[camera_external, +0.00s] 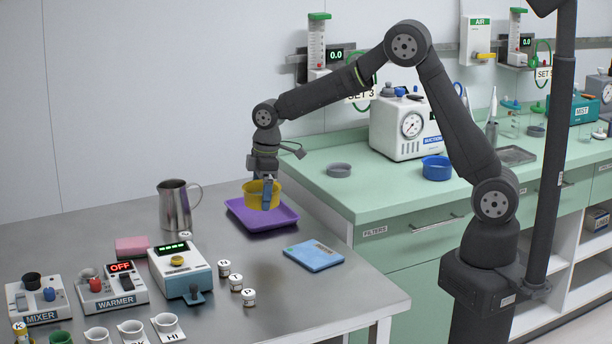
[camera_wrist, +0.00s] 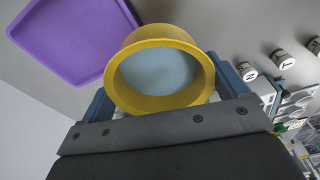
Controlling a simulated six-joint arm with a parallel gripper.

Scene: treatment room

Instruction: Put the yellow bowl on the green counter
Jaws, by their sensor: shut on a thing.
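The yellow bowl (camera_external: 255,195) is held in my gripper (camera_external: 267,190), which is shut on it. In the external view the bowl appears over the purple tray (camera_external: 238,215) on the steel table; I cannot tell the exact height of the gap. In the wrist view the bowl (camera_wrist: 160,42) sits between the blue fingers, its pale blue inside showing, and the purple tray (camera_wrist: 75,45) lies to its upper left. The green counter (camera_external: 365,190) runs along the wall to the right of the table. Its top holds a grey bowl (camera_external: 339,170) and a blue bowl (camera_external: 437,168).
A white suction unit (camera_external: 405,130) stands at the back of the counter. A steel pitcher (camera_external: 177,206) stands left of the tray. A blue book-like pad (camera_external: 313,256) lies on the table's right side. The counter's front left top is clear.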

